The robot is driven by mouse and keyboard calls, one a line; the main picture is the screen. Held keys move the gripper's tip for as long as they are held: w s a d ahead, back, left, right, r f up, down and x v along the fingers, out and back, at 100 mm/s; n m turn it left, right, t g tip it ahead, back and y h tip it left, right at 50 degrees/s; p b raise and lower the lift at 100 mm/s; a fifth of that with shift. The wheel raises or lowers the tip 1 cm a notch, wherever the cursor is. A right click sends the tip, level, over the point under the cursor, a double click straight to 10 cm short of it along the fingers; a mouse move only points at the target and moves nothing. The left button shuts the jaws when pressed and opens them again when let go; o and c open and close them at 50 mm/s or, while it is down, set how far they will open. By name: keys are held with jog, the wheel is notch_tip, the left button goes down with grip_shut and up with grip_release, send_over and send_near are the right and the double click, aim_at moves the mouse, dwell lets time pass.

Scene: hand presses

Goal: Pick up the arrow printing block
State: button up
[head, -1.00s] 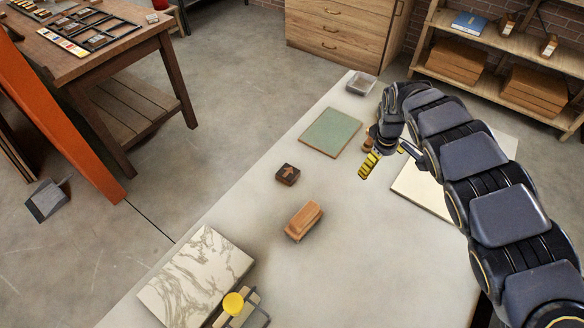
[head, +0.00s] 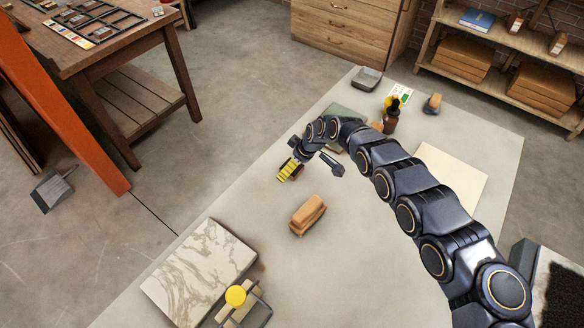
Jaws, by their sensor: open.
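The arrow printing block does not show in the head view now; the spot where it lay is covered by my gripper (head: 308,174). My gripper is low over the pale table (head: 380,270), with its fingers apart. One finger has a yellow ribbed pad and the other is dark. I cannot tell whether the block is between the fingers or under them, nor whether they touch it.
A wooden block-shaped tool (head: 308,214) lies just in front of my gripper. A marble slab (head: 198,270) and a yellow-knobbed press (head: 237,297) are at the front left. A green mat (head: 343,113), brown bottle (head: 391,118) and grey tray (head: 367,79) are farther back.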

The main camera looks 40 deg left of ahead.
jog(key=shift+x, duration=0.85)
jog(key=c, duration=1.2)
